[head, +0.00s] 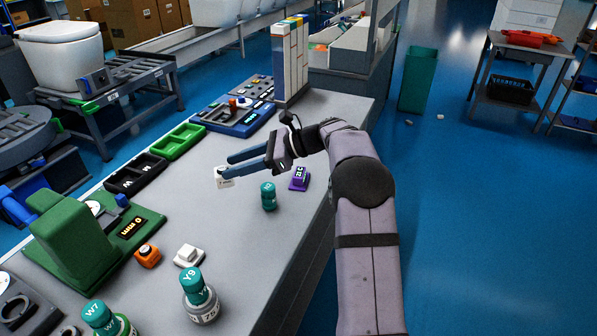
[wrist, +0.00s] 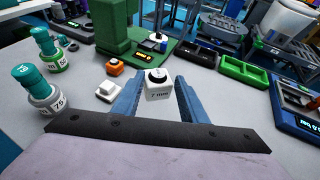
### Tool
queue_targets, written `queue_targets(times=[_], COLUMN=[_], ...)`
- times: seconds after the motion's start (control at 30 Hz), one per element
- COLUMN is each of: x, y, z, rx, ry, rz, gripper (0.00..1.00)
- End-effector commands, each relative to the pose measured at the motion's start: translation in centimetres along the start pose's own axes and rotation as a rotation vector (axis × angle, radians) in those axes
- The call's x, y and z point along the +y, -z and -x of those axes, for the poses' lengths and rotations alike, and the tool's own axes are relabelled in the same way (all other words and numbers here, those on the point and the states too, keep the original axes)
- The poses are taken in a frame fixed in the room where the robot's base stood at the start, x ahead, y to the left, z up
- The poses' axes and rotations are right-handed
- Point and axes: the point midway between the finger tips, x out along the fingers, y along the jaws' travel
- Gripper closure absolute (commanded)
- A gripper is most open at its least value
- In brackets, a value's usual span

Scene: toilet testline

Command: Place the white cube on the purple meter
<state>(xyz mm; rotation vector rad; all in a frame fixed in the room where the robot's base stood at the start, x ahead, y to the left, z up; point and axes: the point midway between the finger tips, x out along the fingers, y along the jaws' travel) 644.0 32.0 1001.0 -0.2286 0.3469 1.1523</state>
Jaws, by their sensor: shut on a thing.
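My gripper (head: 226,170) reaches left over the bench with its blue fingers shut on a white cube (head: 224,178). In the wrist view the white cube (wrist: 159,88) sits between the fingertips, with a black round top and dark lettering on its face. I cannot tell whether it touches the bench. The purple meter (head: 299,178) stands on the bench below and right of my gripper's body, near the bench's right edge; it has a small display. The meter is not seen in the wrist view.
A teal-capped bottle (head: 268,196) stands close to the purple meter, on its left. An orange block (head: 147,256), a white block (head: 188,255), a green machine (head: 80,240) and bottles (head: 200,295) stand nearer. Black (head: 135,178) and green trays (head: 178,141) line the far side.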

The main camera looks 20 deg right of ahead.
Motion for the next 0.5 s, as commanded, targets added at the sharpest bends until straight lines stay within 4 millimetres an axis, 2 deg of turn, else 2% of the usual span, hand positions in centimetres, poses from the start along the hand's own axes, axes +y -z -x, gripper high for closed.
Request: queue_targets(times=[0.03,0.1,0.3,0.37,0.5], x=[-1.2,-2.6,-6.0,-7.0,-9.2], y=[0.4,1.1,2.9,3.4,4.5], z=[2.5,5.3,12.0,13.4,14.2], rx=[-0.001,-0.002,-0.002,-0.002,-0.002], ry=[0.051,0.115,0.302,0.363,0.488], rz=[-0.019,-0.047,-0.125,-0.152,-0.205], gripper=[0.86,0.86,0.86,0.86,0.86])
